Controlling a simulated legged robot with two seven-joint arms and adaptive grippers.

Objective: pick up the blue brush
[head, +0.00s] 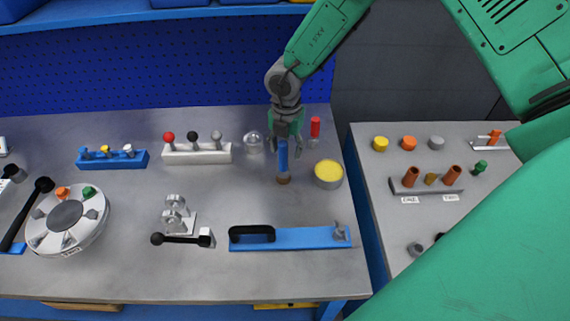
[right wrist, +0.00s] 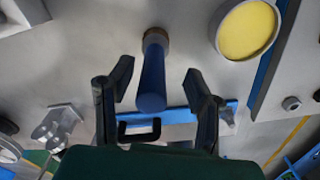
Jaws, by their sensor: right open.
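The blue brush (head: 282,155) stands upright on the grey bench, its brown end down on the surface. In the right wrist view the brush (right wrist: 153,78) shows between the two dark fingers, with a visible gap on each side. My right gripper (head: 285,140) is open above and around the upper part of the brush handle, fingers pointing down. In the right wrist view the gripper (right wrist: 158,84) holds nothing. Its fingers partly hide the handle top in the head view. My left gripper is not in view.
A round tin with a yellow top (head: 328,174) stands close right of the brush. A red-topped item (head: 315,128) and a glass dome (head: 253,141) stand near the gripper. A blue plate with a black handle (head: 290,238) lies in front. Bare bench lies left of the brush.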

